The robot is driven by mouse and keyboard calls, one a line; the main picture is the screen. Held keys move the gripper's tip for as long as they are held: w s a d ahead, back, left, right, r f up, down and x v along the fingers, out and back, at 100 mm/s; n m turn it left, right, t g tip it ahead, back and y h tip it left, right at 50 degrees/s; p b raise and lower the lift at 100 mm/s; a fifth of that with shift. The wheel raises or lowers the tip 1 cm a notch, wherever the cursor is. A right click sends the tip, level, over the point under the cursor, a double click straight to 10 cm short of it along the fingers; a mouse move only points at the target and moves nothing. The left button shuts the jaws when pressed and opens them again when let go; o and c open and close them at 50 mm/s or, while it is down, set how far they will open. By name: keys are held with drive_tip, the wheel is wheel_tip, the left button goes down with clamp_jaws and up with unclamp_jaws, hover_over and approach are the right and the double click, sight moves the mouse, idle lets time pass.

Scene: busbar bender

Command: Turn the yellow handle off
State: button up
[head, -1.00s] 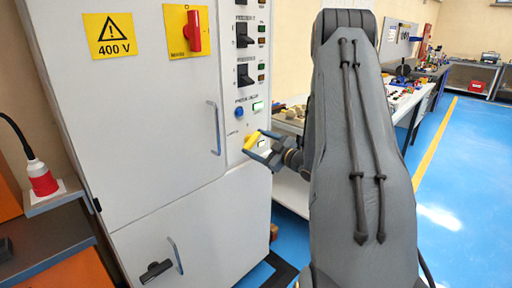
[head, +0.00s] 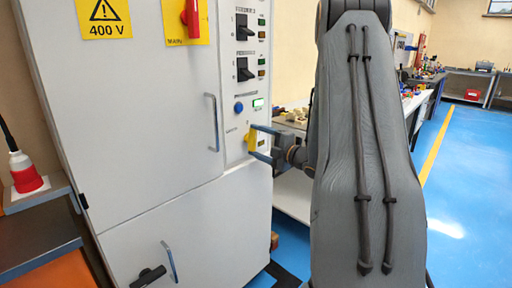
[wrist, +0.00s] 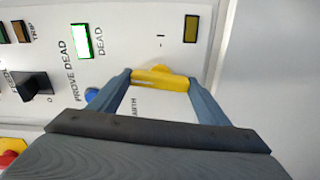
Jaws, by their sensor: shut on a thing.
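The yellow handle (head: 251,139) is on the narrow control strip of the grey cabinet, below the blue button. It stands close to upright in the head view. In the wrist view the yellow handle (wrist: 160,78) lies across the picture between both fingers, near a small "I" mark and the word "EARTH". My gripper (head: 259,144) is at the handle, with one finger above it and one below. In the wrist view my gripper (wrist: 157,80) is shut on the handle's two ends.
A blue button (head: 239,107) and a lit green "PROVE DEAD" lamp (head: 258,103) sit just above. Black switches (head: 243,70) are higher up. Blue floor (head: 470,200) is open at right.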

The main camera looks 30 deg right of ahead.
drive_tip(key=shift+f+n+b, duration=0.1)
drive_tip(key=shift+n+b, duration=0.35)
drive_tip(key=shift+n, duration=0.15)
drive_tip(key=o, duration=1.1)
drive_tip(key=shift+d, duration=0.1)
drive_tip(key=shift+c, duration=0.2)
drive_tip(key=v, duration=0.8)
drive_tip(key=shift+b, duration=0.3)
drive_tip(key=shift+w, duration=0.1)
